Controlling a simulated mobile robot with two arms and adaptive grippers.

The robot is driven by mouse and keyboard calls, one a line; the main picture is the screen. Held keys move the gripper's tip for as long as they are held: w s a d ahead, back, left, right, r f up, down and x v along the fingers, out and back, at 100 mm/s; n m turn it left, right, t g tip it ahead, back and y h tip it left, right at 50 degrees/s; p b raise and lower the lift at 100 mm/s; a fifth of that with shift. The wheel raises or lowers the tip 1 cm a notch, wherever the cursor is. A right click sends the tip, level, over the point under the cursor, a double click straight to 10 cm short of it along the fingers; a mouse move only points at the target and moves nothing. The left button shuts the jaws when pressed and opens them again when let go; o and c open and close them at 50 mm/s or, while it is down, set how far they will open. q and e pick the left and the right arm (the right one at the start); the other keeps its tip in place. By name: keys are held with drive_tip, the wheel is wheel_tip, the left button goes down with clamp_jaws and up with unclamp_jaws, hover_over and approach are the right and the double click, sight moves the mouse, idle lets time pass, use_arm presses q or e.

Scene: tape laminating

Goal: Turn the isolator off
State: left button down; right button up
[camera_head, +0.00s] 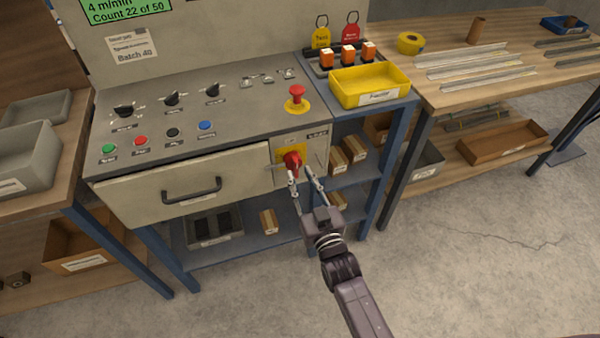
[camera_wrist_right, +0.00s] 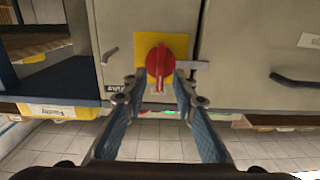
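The isolator is a red rotary knob (camera_head: 291,160) on a yellow plate (camera_head: 281,153), on the front of the grey console right of the drawer. The right wrist view, apparently upside down, shows the red knob (camera_wrist_right: 160,62) with its grip bar along the picture's vertical, on the yellow plate (camera_wrist_right: 180,44). A grey tab (camera_wrist_right: 193,65) sticks out beside it. My right gripper (camera_head: 301,174) is at the knob with its fingers spread. In the wrist view the right gripper (camera_wrist_right: 158,88) has one fingertip on each side of the knob; contact is unclear. My left gripper is out of view.
A red emergency stop button (camera_head: 297,95) sits on the console top above the isolator. The drawer handle (camera_head: 191,190) projects to the left. A yellow tray (camera_head: 369,86) stands right of the console. A shelf with small boxes (camera_head: 355,150) lies below it. Open floor is in front.

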drive_tip(key=shift+x, duration=1.05)
clamp_jaws()
